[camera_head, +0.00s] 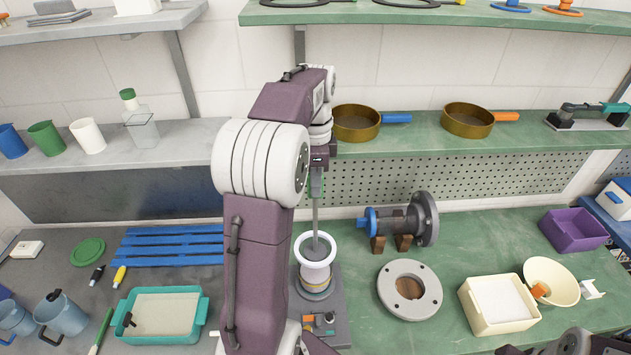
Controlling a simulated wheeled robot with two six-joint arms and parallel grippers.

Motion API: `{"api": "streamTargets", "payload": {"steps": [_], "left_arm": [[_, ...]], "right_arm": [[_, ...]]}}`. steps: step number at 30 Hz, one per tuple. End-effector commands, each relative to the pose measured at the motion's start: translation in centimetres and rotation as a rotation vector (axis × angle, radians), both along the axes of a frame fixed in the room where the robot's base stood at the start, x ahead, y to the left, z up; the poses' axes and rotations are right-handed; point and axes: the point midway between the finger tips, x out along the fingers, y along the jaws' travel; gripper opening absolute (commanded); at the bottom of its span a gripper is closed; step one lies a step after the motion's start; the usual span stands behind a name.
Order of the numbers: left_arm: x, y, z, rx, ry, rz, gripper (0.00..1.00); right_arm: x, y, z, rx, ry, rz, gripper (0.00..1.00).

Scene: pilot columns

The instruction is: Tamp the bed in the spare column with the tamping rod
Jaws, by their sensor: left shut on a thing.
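My left gripper (318,163) is shut on the tamping rod (316,215), just in front of the shelf edge. The rod hangs about upright, and its lower end is inside the white-rimmed mouth of an upright column (317,277). The column stands on a dark grey base on the green bench. The bed inside is hardly visible, and I cannot tell whether the rod touches it. My left arm covers the area left of the column. Part of my right arm shows at the bottom right edge; its jaw state is unclear.
A flanged cylinder (404,222) lies on wooden blocks right of the column, with a round flange (409,289) in front of it. A cream tray (499,304) and a cream bowl (551,280) stand farther right. The green shelf (420,147) overhangs behind, holding two brown pans.

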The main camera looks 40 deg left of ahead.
Motion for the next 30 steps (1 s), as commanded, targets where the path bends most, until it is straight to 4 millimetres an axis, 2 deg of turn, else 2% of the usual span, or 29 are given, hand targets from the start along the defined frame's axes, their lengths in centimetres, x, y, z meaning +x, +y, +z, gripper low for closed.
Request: {"api": "streamTargets", "payload": {"steps": [19,30], "left_arm": [[-0.1,0.0,-4.3,0.0,0.0,0.0,0.0],[-0.1,0.0,-4.5,0.001,-0.001,0.0,0.0]], "right_arm": [[0.0,0.0,-3.1,0.0,0.0,0.0,0.36],[0.0,0.0,-3.1,0.0,0.0,0.0,0.36]]}}
